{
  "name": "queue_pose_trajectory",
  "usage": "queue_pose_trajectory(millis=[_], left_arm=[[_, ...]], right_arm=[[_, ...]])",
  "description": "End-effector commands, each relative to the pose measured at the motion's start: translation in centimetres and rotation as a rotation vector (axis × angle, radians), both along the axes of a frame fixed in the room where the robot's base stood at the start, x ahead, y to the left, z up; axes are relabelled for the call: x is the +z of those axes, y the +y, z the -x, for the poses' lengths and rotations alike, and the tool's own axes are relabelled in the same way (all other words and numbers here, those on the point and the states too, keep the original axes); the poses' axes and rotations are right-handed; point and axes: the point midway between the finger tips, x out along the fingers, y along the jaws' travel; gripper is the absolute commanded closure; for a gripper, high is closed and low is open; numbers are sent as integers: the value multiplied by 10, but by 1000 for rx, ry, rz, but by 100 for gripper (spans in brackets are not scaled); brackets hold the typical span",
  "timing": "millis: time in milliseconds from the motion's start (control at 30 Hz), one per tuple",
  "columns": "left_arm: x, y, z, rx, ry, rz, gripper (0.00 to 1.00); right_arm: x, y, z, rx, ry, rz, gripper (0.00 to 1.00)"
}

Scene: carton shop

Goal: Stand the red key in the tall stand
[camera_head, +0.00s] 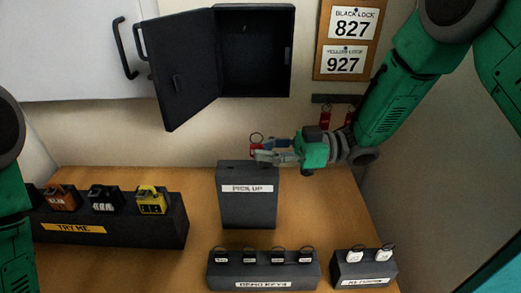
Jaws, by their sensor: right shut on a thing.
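The red key (253,149) is small, with a dark ring showing above it. My right gripper (262,155) reaches in from the right and is shut on it. The key and fingertips are over the top of the tall stand (248,208), a dark block labelled PICK UP. I cannot tell whether the key touches the stand, and the key's lower part is hidden by the fingers. My left arm shows at the left edge, but its gripper is out of view.
Red tags (325,117) hang from a wall rack (337,99). An open dark cabinet (254,50) is above. A TRY ME block (120,228) with padlocks stands left. A DEMO KEYS block (262,270) and another small key block (364,269) stand in front.

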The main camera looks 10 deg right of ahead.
Motion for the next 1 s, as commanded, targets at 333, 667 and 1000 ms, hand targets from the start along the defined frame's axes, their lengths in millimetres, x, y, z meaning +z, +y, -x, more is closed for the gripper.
queue_pose_trajectory(millis=[333,667,1000], left_arm=[[1,0,0,-1,0,0,77],[0,0,0,0,0,0,77],[-1,0,0,-1,0,0,77]], right_arm=[[1,8,0,-1,0,5,100],[-1,5,0,-3,0,3,100],[-4,0,0,-13,0,1,100]])
